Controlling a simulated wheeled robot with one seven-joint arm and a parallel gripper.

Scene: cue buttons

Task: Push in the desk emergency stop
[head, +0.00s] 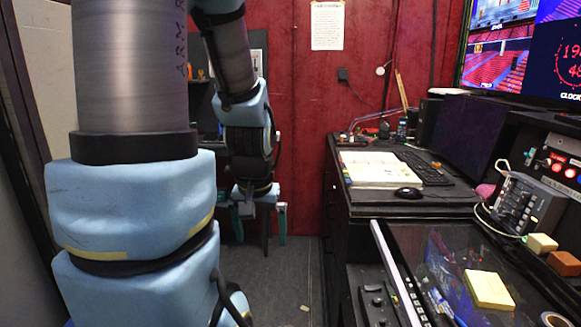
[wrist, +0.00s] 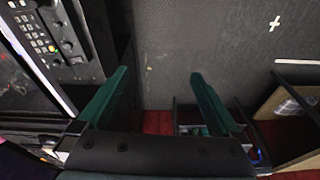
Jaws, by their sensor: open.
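My gripper (head: 259,222) hangs in front of the red wall, left of the desk, with its two green fingers pointing down. The wrist view shows its fingers (wrist: 158,76) wide apart and empty, above the grey floor. The black desk (head: 337,212) stands to the right of my gripper, apart from it. I cannot make out the emergency stop for certain. Small red items (head: 371,131) at the back of the desk are too small to identify. A panel with red-lit buttons (head: 562,164) is at the far right.
The desk bears an open book (head: 380,168), a keyboard (head: 424,168) and a mouse (head: 408,193). Nearer are a glossy console with a yellow block (head: 489,289) and a grey control box (head: 528,203). The floor (head: 285,275) between my arm and the desk is mostly clear.

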